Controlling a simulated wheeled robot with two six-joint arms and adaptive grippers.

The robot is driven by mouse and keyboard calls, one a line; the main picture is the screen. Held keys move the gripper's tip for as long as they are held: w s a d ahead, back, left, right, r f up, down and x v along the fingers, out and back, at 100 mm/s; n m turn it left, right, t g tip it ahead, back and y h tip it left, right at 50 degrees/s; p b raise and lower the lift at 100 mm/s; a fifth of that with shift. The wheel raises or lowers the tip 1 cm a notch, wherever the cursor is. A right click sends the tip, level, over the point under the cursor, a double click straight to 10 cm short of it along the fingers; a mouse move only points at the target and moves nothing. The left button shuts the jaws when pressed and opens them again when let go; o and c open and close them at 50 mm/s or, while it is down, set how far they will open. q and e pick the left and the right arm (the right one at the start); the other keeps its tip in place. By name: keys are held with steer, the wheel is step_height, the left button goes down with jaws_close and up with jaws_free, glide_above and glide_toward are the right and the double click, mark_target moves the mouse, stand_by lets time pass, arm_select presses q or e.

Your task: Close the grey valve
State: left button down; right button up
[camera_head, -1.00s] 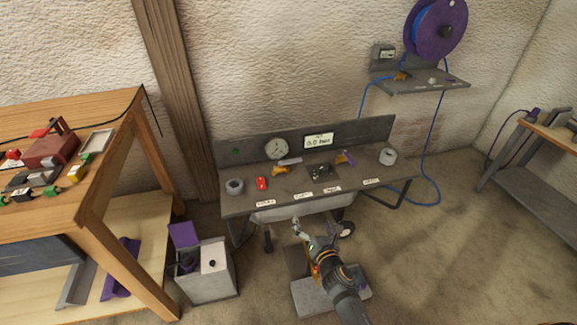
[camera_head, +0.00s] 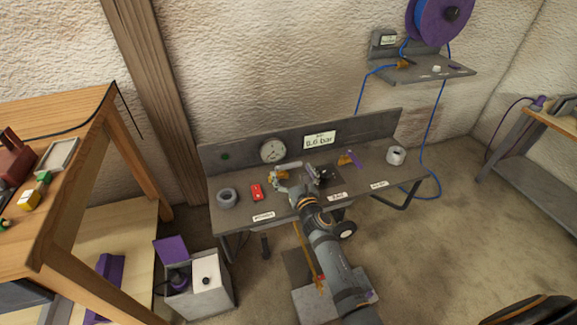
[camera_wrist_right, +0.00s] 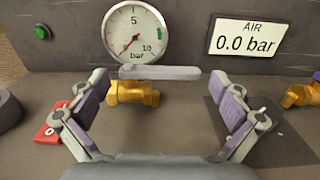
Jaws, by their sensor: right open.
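The grey valve has a brass body (camera_wrist_right: 133,92) with a flat grey lever (camera_wrist_right: 160,73) on top. In the wrist view the lever lies sideways, pointing right along the body, below the gauge. In the head view its brass body (camera_head: 269,175) shows partly behind my right gripper (camera_head: 298,178). My right gripper is open and empty; in the wrist view its fingers (camera_wrist_right: 163,88) stand apart on either side of the valve and lever. I cannot tell if either finger touches the lever. My left gripper is not in view.
A round gauge (camera_wrist_right: 136,34) and an air display (camera_wrist_right: 246,37) reading 0.0 bar are on the back panel. A red switch (camera_head: 256,192) and a grey tape roll (camera_head: 228,198) lie left on the bench (camera_head: 235,223). A purple-handled valve (camera_head: 353,159) is to the right.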

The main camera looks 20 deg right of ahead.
mark_target(290, 167)
steer(key=shift+w, duration=1.5)
steer(key=c, duration=1.4)
steer(key=shift+b, duration=0.3)
